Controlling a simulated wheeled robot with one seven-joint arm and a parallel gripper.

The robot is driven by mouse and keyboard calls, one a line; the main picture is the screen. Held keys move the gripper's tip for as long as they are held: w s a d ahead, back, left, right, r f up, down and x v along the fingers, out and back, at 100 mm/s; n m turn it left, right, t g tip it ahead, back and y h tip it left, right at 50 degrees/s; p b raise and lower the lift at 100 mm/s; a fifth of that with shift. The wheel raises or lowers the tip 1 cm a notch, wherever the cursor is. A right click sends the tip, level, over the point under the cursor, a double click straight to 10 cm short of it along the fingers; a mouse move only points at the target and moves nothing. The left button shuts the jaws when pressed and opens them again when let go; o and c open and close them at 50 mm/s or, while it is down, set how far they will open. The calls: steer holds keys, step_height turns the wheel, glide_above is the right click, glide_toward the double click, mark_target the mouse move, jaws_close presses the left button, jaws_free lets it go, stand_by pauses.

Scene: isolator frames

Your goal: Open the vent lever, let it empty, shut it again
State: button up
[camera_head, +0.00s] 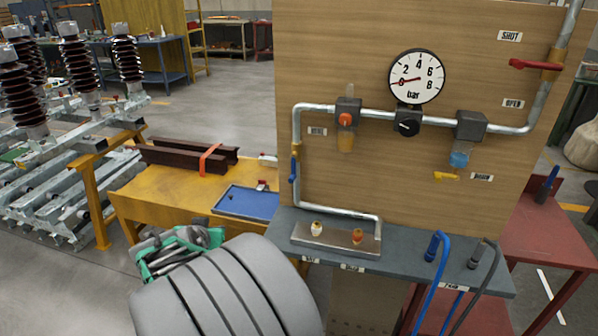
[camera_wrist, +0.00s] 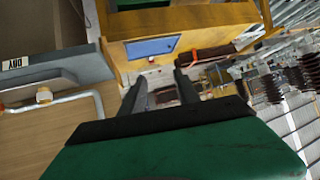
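A wooden board carries a grey pipe with several levers; I cannot tell for certain which is the vent lever. A blue lever (camera_head: 294,168) lies along the left vertical pipe. A small yellow lever (camera_head: 446,176) sits level under a blue-bottomed bowl (camera_head: 459,158). A red lever (camera_head: 531,65) on the right pipe points left, across the pipe, between labels SHUT (camera_head: 510,36) and OPEN (camera_head: 513,103). The gauge (camera_head: 416,77) needle is near 0. My gripper (camera_wrist: 160,77) is open and empty, left of the board, partly hidden behind my arm in the head view (camera_head: 182,248).
A grey shelf (camera_head: 405,248) below the board holds a metal plate (camera_head: 325,238) with two small fittings; blue and grey hoses hang at its right. A yellow bench (camera_head: 150,196) with a blue tray (camera_head: 248,202) and brown beams (camera_head: 185,158) stands left. Insulators stand far left.

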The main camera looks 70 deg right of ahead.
mark_target(291, 182)
steer(key=s+d+r+m+g+h, duration=0.1)
steer(key=s+d+h, duration=0.1)
steer(key=s+d, duration=0.2)
steer(key=s+d+r+m+h, duration=0.2)
steer(key=s+d, duration=0.3)
steer(key=d, duration=0.3)
steer(key=s+d+r+m+g+h, duration=0.1)
steer(key=s+d+r+m+h, duration=0.1)
steer(key=s+d+h, duration=0.2)
steer(key=shift+s+d+r+g+p, duration=0.1)
steer(key=shift+s+d+g+p, duration=0.1)
steer(key=shift+d, duration=0.4)
steer(key=shift+s+d+r+g+p, duration=0.1)
steer(key=shift+d+p, duration=0.05)
steer(key=shift+d, duration=0.4)
steer(key=shift+d+r, duration=0.1)
steer(key=shift+d, duration=0.2)
steer(key=d+p, duration=0.1)
steer(key=d, duration=0.1)
steer(key=w+d, duration=0.1)
steer(key=d, duration=0.1)
steer(key=d+p, duration=0.1)
steer(key=d, duration=0.2)
steer(key=shift+w+p, duration=0.15)
steer(key=shift+p, duration=0.2)
steer(key=shift+c, duration=0.4)
jaws_close()
